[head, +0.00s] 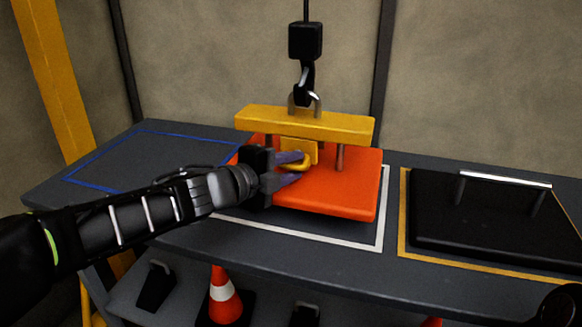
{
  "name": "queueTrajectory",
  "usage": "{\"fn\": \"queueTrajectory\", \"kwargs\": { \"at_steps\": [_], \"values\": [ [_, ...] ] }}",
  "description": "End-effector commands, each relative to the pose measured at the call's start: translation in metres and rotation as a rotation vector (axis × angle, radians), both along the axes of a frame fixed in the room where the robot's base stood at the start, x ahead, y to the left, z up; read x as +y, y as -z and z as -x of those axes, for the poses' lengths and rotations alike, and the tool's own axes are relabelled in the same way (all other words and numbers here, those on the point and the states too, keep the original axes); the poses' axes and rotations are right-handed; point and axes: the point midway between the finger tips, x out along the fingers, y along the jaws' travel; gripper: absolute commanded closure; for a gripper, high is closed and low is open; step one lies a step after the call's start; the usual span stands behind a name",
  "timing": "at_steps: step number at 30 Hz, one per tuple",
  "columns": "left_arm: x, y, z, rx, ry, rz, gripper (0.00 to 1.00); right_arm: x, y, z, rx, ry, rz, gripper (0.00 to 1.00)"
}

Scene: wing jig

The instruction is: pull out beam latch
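A yellow beam (340,127) spans above an orange panel (330,196) on the table and hangs from a hook (305,78) through a shackle. A yellow latch (302,158) with a ring-like handle sits under the middle of the beam, facing me. My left gripper (291,168) reaches in from the left, with its two fingers around the latch handle. A gap shows between the fingertips, and I cannot tell whether they press on the handle. The gripper hides part of the panel's left side. My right gripper is not clearly seen; a dark piece shows at the bottom right corner.
A black panel (490,228) with a silver bar handle lies inside a yellow outline on the right. A blue-outlined area (140,160) on the left is empty. An orange cone (224,296) stands on the lower shelf. A yellow post (55,75) rises at the left.

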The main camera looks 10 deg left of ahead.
Motion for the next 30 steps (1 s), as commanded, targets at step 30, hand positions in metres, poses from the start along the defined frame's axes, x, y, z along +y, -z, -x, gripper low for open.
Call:
{"fn": "queueTrajectory", "kwargs": {
  "at_steps": [30],
  "values": [
    [0.0004,0.006,0.0007,0.009,0.0,-0.005,1.0,0.0002,0.0005,0.0001,0.0,0.0,0.0,1.0]
  ]
}}
